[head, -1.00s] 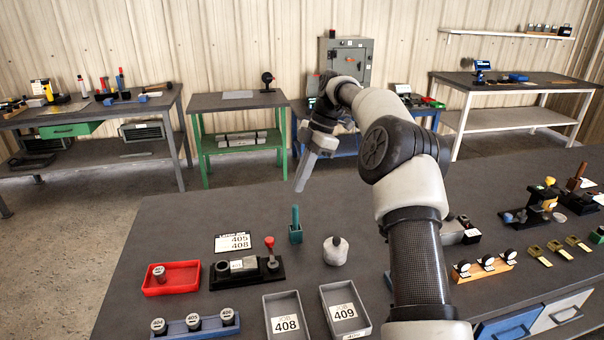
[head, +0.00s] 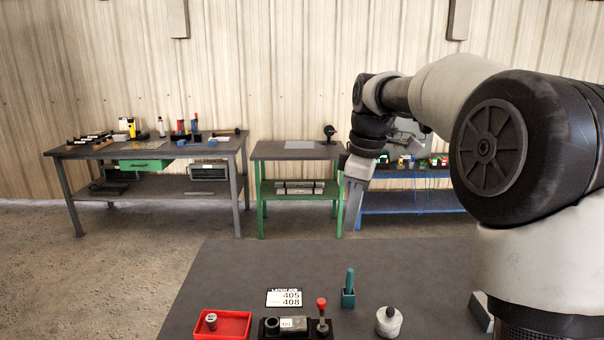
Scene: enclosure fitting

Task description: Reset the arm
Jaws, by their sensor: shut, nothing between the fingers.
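My gripper (head: 351,222) is in the head view, right of the middle, at the end of my bent arm. It points down, its fingers are shut, and nothing is held. It is in the air above the far edge of the dark workbench (head: 225,290), apart from everything on it. My arm fills the right side of the picture and hides part of the bench there.
On the near bench stand a red tray (head: 235,324) with a grey cylinder, a label card (head: 284,297), a black fixture with a red knob (head: 321,304), a teal holder (head: 348,297) and a pale round weight (head: 389,322). Behind, a green table (head: 300,152) and a grey table (head: 150,152) stand by the wall.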

